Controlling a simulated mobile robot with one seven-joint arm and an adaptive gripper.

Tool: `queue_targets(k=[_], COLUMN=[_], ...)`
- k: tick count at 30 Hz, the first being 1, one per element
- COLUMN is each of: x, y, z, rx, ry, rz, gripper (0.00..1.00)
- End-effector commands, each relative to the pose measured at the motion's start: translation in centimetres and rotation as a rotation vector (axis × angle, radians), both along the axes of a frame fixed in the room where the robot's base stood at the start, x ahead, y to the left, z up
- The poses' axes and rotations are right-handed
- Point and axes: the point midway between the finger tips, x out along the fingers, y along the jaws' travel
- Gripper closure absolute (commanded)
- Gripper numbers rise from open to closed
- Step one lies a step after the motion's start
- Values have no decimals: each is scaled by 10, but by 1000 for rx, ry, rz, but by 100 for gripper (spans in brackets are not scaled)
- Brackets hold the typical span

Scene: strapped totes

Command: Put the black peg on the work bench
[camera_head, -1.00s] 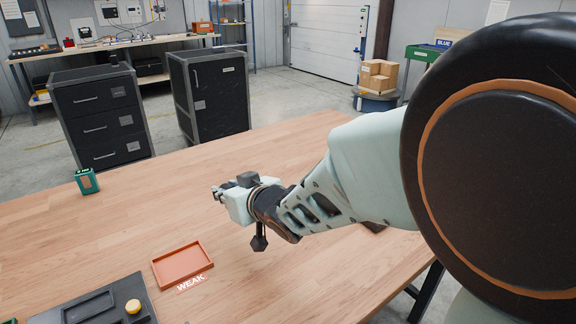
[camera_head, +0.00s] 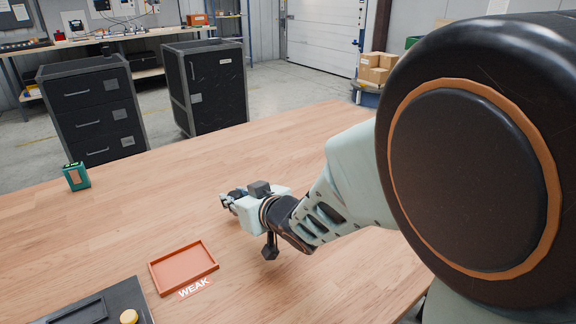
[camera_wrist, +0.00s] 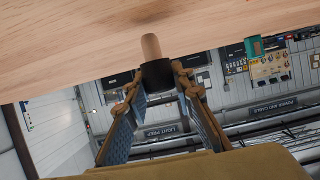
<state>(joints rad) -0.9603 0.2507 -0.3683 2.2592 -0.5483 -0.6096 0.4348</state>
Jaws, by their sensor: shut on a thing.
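The black peg (camera_wrist: 158,74) is between the two fingers of my gripper (camera_wrist: 156,80) in the wrist view. A round tan end (camera_wrist: 150,46) sticks out beyond its black part, towards the wooden top. My gripper is shut on the peg. In the head view my gripper (camera_head: 226,201) is low over the middle of the wooden work bench (camera_head: 120,215), and the peg cannot be made out there. A dark blurred shadow lies on the wood beyond the tan end in the wrist view. I cannot tell whether the peg touches the bench.
An orange tray (camera_head: 184,268) marked WEAK lies nearer, left of my gripper. A green device (camera_head: 77,176) stands at the far left edge. The bench around my gripper is clear.

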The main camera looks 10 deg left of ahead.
Motion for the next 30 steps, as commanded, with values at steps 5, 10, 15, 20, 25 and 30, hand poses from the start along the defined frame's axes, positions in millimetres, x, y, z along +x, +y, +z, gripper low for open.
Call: queue_targets(k=[5, 10, 15, 20, 25, 30], x=[-1, -1, -1, -1, -1, -1], y=[-3, -3, -3, -3, -3, -3], z=[-14, -13, -18, -16, -16, -14], rx=[2, 2, 2, 1, 1, 1], ry=[-2, -2, -3, -2, -2, -2], rz=[4, 4, 3, 3, 3, 4], gripper=[100, 100, 100, 60, 60, 60])
